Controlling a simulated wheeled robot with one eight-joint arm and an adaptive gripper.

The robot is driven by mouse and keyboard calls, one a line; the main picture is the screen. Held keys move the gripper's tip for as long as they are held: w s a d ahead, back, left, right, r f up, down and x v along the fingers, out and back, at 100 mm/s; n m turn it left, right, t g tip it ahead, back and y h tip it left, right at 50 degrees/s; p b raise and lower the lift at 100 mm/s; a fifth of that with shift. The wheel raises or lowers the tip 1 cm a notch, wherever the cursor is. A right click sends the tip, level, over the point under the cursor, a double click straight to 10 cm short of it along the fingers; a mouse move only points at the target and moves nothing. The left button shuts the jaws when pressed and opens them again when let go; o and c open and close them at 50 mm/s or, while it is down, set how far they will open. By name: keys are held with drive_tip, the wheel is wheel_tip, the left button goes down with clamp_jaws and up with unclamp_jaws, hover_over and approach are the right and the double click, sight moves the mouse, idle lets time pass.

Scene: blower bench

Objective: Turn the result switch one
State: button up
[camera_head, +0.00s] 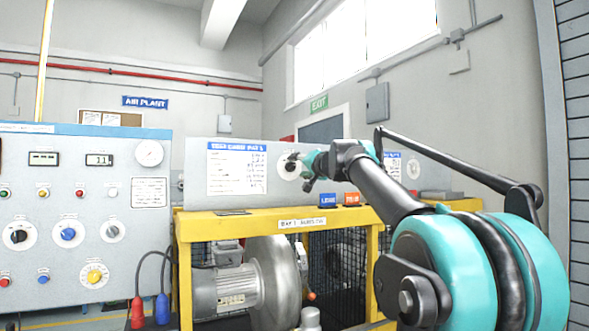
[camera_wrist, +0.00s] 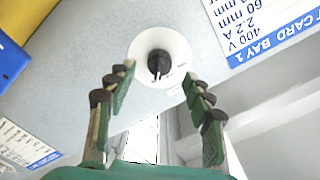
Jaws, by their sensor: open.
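The result switch is a black knob on a round white plate (camera_head: 286,172), on the grey panel beside the card headed in blue. In the wrist view the knob (camera_wrist: 158,63) shows whole, with a small light pointer mark at its lower edge. My gripper (camera_wrist: 158,76) is open and empty, with one finger on each side of the knob in the picture. I see no contact with the knob; the remaining depth gap is hard to judge. In the head view my gripper (camera_head: 300,170) is in front of the plate and partly covers it.
The card (camera_head: 237,170) is left of the switch. A similar round plate (camera_head: 413,168) is farther right. A control panel (camera_head: 75,190) with several knobs stands at left.

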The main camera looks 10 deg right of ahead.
drive_tip(key=v, duration=0.8)
